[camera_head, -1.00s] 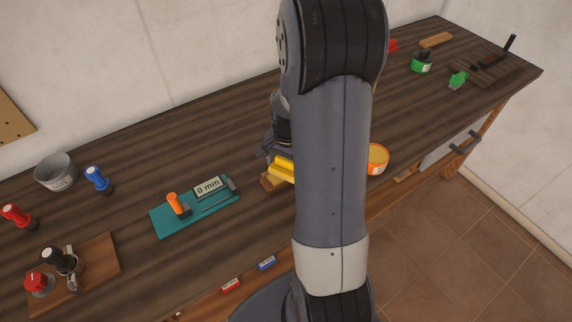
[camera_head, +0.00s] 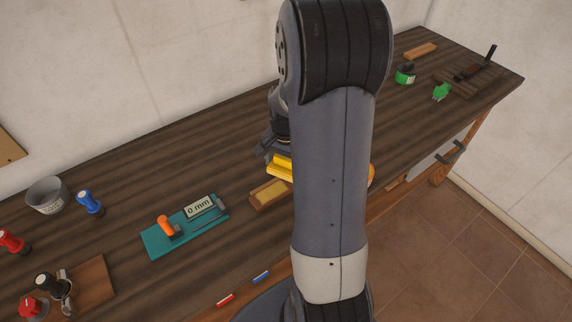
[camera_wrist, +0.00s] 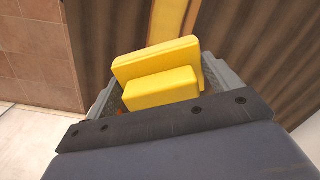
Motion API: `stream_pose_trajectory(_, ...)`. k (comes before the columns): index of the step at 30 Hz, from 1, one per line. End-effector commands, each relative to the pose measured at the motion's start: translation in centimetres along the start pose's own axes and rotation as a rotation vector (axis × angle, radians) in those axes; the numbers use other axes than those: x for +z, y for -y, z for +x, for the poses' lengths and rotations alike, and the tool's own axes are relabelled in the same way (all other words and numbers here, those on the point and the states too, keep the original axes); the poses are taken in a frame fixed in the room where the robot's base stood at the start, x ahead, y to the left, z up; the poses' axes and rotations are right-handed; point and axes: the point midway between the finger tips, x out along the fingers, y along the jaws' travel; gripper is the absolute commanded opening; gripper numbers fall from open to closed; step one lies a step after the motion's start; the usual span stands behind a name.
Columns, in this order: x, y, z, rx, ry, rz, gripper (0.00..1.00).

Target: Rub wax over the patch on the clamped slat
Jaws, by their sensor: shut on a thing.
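My gripper (camera_wrist: 160,85) is shut on a yellow block (camera_wrist: 158,75), which looks like the wax. In the head view the block (camera_head: 279,167) shows at my gripper, partly behind my arm. A dark board with a black upright handle (camera_head: 470,80) stands at the far right end of the bench.
A teal gauge board (camera_head: 180,240) with an orange handle lies left of the tray. An orange tub (camera_head: 371,175) is mostly behind my arm. A green-labelled pot (camera_head: 405,73), a green item (camera_head: 441,92) and a wooden block (camera_head: 420,50) stand toward the right end.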

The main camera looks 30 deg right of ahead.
Motion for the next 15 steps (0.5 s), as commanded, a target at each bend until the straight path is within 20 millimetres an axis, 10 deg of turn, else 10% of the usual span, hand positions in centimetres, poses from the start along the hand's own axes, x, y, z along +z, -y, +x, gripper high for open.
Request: stream_pose_trajectory(15, -0.1, 0.0, -2.2, 0.0, 0.0, -0.004, 0.64)
